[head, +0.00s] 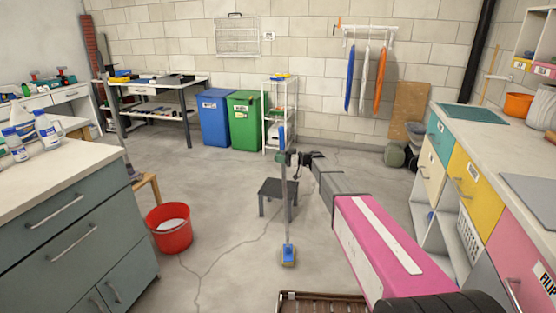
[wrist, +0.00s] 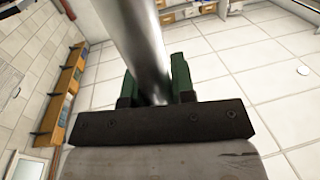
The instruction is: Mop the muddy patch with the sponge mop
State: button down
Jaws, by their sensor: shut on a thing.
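The sponge mop (head: 284,195) stands upright in the head view, with a blue grip at the top, a thin grey pole and a small blue and yellow sponge head (head: 288,256) low near the floor. I cannot tell whether the sponge touches the floor. My gripper (head: 287,158) is shut around the upper pole, below the blue grip. In the wrist view the green fingers of my gripper (wrist: 156,84) stand on either side of the metal pole (wrist: 143,40). I cannot make out a muddy patch in either view.
A red bucket (head: 169,229) stands left of the mop. A dark stool (head: 277,192) stands behind the pole. A brown slatted item (head: 322,303) lies at the bottom edge. Cabinets (head: 75,225) flank the left and a counter (head: 500,150) the right. Grey floor (head: 225,255) between is open.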

jog(key=shift+a+r, duration=0.1)
jog(key=shift+r, duration=3.6)
